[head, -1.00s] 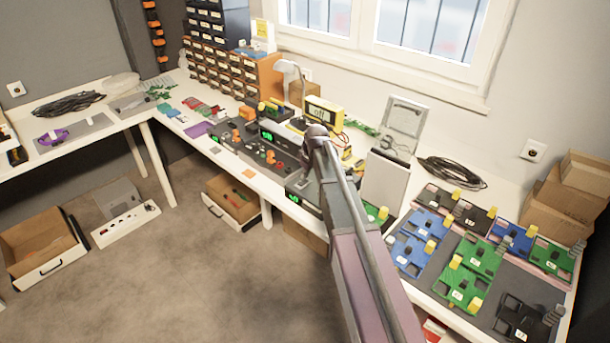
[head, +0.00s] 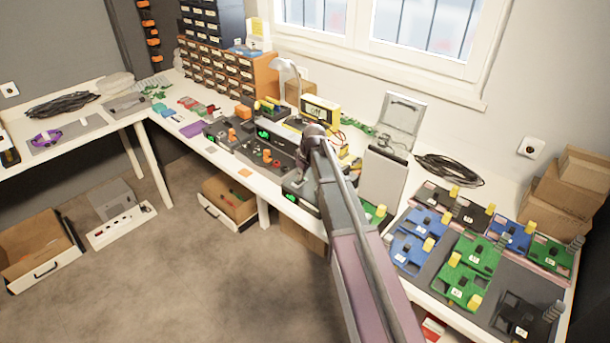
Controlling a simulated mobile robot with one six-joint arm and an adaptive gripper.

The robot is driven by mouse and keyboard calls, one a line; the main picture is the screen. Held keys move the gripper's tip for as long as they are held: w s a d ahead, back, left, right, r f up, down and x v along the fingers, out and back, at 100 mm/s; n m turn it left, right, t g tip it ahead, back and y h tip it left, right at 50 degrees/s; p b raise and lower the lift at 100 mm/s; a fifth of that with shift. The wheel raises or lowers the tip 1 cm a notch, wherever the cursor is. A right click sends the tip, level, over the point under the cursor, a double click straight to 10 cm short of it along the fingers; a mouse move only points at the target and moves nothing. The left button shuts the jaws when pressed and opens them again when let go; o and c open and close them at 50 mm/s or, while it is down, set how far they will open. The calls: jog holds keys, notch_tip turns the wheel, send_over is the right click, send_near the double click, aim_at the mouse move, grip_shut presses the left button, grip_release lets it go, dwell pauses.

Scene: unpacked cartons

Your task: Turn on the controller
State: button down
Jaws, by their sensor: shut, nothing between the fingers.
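My gripper (head: 299,182) shows small and partly hidden beside my arm, pointing down over a dark box with a green display (head: 291,196) at the bench's front edge. It looks shut and empty. I cannot tell whether it touches the box. More dark units with green displays, a left one (head: 212,138) and a middle one (head: 262,133), stand further left; orange and red knobs show near them. A yellow-framed device with a display (head: 320,108) stands behind my arm. I cannot tell which unit is the controller, and no switch position is readable.
The white bench (head: 215,158) is crowded. A grey open case (head: 383,178) stands right of my arm. Blue and green boards (head: 470,252) lie on a dark mat at right. Cardboard boxes (head: 565,195) are stacked at far right.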

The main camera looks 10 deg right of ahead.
aim_at(310, 184)
jog(key=shift+d, duration=0.45)
jog(key=shift+s+a+r+p, duration=0.2)
jog(key=shift+s+a+p, duration=0.2)
jog(key=shift+a, duration=0.4)
jog(key=shift+r, duration=0.15)
jog(key=r+p, duration=0.2)
jog(key=p, duration=0.1)
jog(key=r+p, duration=0.1)
jog(key=r, duration=0.1)
jog(key=shift+w+d+r, duration=0.1)
jog(key=shift+d, duration=0.15)
jog(key=w+d+p+v, duration=0.1)
jog(key=p+v, duration=0.8)
jog(key=shift+d, duration=0.25)
jog(key=shift+s+r, duration=0.1)
jog(key=shift+r, duration=0.05)
dwell(0.4)
jog(key=s+m+g+h, duration=0.2)
jog(key=s+m, duration=0.5)
jog(key=s, duration=2)
jog(key=shift+f+m+g, duration=0.3)
jog(key=shift+f, duration=0.1)
